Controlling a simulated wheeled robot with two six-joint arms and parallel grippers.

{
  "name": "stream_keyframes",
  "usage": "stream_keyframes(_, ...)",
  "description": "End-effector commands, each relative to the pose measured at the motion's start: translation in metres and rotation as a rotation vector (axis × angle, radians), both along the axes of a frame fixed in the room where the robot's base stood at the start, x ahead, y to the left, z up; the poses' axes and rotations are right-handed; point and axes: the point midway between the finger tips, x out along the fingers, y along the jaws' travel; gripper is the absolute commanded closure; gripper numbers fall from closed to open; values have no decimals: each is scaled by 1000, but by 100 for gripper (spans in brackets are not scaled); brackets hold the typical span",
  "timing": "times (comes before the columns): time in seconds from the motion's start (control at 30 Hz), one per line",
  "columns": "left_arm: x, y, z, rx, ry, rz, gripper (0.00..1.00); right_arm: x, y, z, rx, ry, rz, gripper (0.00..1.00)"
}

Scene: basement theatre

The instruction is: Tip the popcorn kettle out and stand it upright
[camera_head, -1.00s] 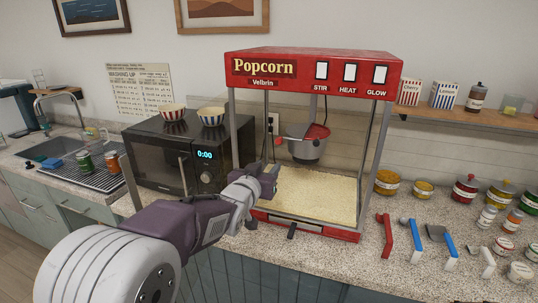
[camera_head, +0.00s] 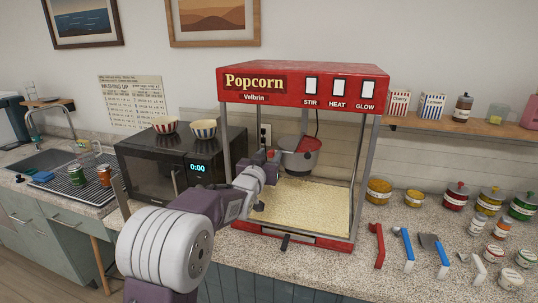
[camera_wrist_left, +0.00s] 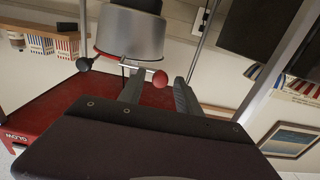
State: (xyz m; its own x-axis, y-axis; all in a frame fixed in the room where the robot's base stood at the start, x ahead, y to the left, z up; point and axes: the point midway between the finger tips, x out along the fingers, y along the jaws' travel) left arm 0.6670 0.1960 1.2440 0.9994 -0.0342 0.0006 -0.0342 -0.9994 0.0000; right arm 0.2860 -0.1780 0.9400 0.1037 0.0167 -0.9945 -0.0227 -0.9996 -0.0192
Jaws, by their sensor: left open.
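The popcorn kettle (camera_head: 299,160), a grey metal pot with red and dark parts at its top, hangs inside the red popcorn machine (camera_head: 300,87). It looks about upright. The kettle also fills the top of the left wrist view (camera_wrist_left: 130,35). Its handle ends in a red ball knob (camera_wrist_left: 159,78); the knob is small in the head view (camera_head: 270,153). My left gripper (camera_head: 270,166) reaches into the machine beside the kettle's left side. In the wrist view its open fingers (camera_wrist_left: 158,90) stand on either side of the knob, with gaps visible. My right gripper is out of view.
Pale popcorn (camera_head: 305,207) covers the machine floor. Its posts stand close around my left arm. A black microwave (camera_head: 170,165) with two striped bowls stands to the left. Scoops (camera_head: 405,248) and jars (camera_head: 456,196) lie to the right.

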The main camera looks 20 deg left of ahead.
Motion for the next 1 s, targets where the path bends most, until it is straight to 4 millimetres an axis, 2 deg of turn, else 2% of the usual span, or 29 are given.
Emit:
stream_keyframes(0.1,0,0,0,0,0,0,62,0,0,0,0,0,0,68)
stream_keyframes(0.23,0,0,0,0,0,0,98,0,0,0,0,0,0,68)
stream_keyframes(0.27,0,0,0,0,0,0,100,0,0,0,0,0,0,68)
stream_keyframes(1.0,0,0,0,0,1,0,100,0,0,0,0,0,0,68)
